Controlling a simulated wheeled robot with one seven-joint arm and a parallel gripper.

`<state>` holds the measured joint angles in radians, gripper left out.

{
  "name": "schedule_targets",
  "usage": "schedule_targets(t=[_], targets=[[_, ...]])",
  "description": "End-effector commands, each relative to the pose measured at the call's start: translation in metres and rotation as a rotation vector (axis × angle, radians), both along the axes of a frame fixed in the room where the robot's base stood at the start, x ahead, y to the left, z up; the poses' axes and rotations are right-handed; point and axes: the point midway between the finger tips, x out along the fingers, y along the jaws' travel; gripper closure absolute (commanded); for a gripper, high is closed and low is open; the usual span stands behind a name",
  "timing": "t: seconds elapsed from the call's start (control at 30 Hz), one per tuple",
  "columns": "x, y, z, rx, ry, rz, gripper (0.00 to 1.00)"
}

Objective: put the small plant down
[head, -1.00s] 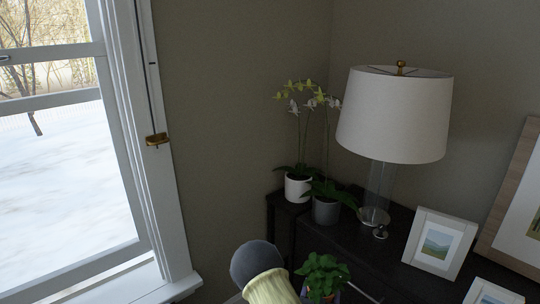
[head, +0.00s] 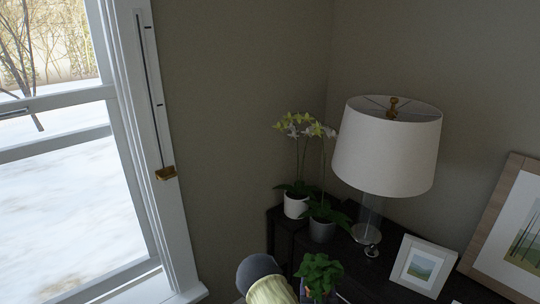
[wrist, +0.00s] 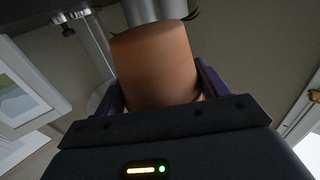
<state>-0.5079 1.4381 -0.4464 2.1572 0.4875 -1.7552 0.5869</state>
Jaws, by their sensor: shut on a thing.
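The small plant (head: 320,270) has bushy green leaves and shows at the bottom of the head view, in front of the dark cabinet. In the wrist view its terracotta pot (wrist: 155,68) fills the space between the purple fingers of my gripper (wrist: 160,92). My gripper is shut on the pot. In the head view the pot is mostly hidden at the lower picture edge. I cannot tell from the frames how far the pot is above any surface.
The dark cabinet (head: 375,285) bears a lamp (head: 385,150), a white-potted orchid (head: 296,205), a grey-potted orchid (head: 322,229) and a small white frame (head: 420,268). A larger wooden frame (head: 490,235) leans at the right. Bare cabinet top shows between plant and small frame. A window (head: 70,180) is at left.

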Motion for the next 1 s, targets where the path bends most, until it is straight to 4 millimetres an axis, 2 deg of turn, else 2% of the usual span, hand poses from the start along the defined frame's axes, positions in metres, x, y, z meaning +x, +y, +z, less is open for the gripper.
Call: schedule_targets(t=[0.03,0.3,0.8,1.0], targets=[[0.000,-0.001,0.014,-0.002,0.000,0.011,0.67],[0.001,0.000,0.032,0.004,0.008,0.069,0.67],[0.000,0.000,0.032,0.006,0.011,0.084,0.67],[-0.016,0.001,0.034,0.003,0.022,0.085,0.67]])
